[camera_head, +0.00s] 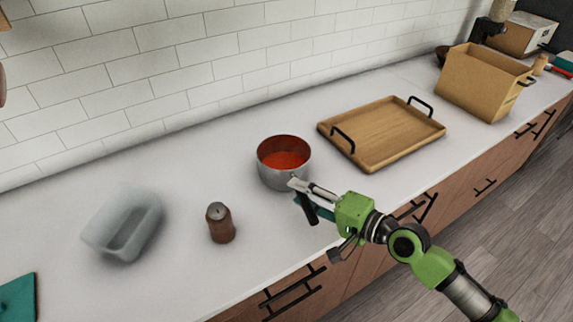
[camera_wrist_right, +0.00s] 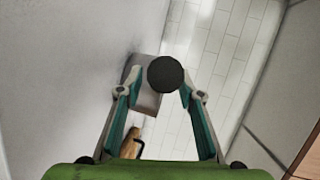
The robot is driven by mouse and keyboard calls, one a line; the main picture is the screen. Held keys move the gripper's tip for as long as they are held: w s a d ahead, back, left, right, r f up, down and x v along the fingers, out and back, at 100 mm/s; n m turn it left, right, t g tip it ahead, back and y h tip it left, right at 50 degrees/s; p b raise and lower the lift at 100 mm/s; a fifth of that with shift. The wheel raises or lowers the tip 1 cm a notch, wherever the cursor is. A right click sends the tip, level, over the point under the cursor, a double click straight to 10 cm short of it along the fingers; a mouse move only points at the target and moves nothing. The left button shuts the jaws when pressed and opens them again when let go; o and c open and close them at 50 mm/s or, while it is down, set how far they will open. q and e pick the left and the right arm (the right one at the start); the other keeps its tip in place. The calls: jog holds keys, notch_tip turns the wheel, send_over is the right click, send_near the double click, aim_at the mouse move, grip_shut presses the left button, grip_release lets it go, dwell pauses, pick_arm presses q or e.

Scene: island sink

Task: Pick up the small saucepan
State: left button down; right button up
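The small saucepan (camera_head: 272,174) stands upright on the counter in the middle of the head view, grey outside with a reddish-orange inside. Its black handle (camera_head: 310,211) points toward the counter's front edge. My right gripper (camera_head: 304,192) is at the handle, one finger visible above it and the other mostly hidden. In the right wrist view, the round black handle end (camera_wrist_right: 165,74) lies between the open fingers (camera_wrist_right: 160,88), with part of the grey pan (camera_wrist_right: 146,98) behind it. Whether a finger touches the handle I cannot tell. My left gripper is not in view.
A wooden tray (camera_head: 385,136) with black handles lies right of the pan. A brown shaker (camera_head: 220,224) and a pale translucent container (camera_head: 112,236) stand left. A cardboard-coloured box (camera_head: 470,85) is farther right. The tiled wall (camera_head: 200,60) runs behind.

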jog(key=shift+w+a+f, duration=0.1)
jog(key=shift+w+a, duration=0.1)
jog(key=shift+a, duration=0.1)
jog(key=shift+d, duration=0.1)
grip_shut()
jog(key=shift+r, duration=0.25)
